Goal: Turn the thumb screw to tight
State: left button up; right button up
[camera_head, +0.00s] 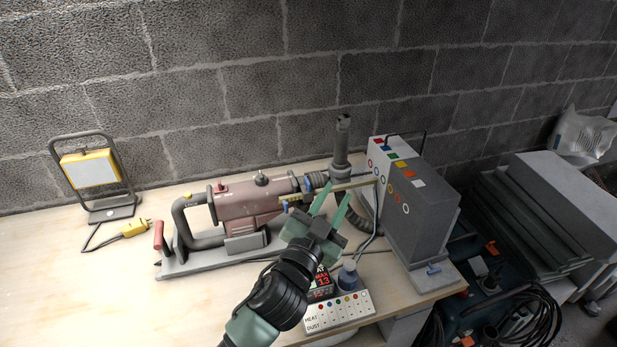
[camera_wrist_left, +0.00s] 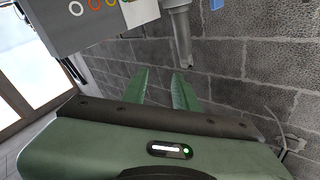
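I cannot tell for sure which part is the thumb screw. A small blue winged piece (camera_head: 433,269) sits on the foot of the grey box (camera_head: 420,222) at the right. Another small blue part (camera_head: 308,184) is at the front end of the red-brown drill (camera_head: 245,201). My left gripper (camera_head: 332,204) is open, its green fingers apart with nothing seen between them in the wrist view (camera_wrist_left: 160,80). It is above the bench, right of the drill and left of the grey box. No tight mark is readable. My right gripper is out of view.
A grey upright post (camera_head: 342,145) and a yellowish bar (camera_head: 345,186) are close to my left fingers. A yellow lamp (camera_head: 90,168) is at left. The bench's front left is clear.

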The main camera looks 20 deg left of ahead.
pick_arm(q)
jog(key=d+r+m+g+h, duration=0.2)
jog(key=d+r+m+h, duration=0.9)
jog(key=d+m+h, duration=0.15)
jog(key=s+d+m+g+h, duration=0.3)
jog(key=d+m+g+h, duration=0.1)
jog(key=d+m+g, duration=0.25)
jog(key=m+g+y, duration=0.4)
jog(key=g+y, duration=0.3)
jog(key=y, duration=1.5)
send_near(307, 180)
jog(key=f, duration=0.1)
jog(key=p+x, duration=0.2)
jog(key=x, duration=0.4)
jog(key=shift+w+a+f, duration=0.1)
jog(key=shift+w+a, duration=0.1)
jog(key=shift+w+f, duration=0.2)
jog(key=shift+f, duration=0.4)
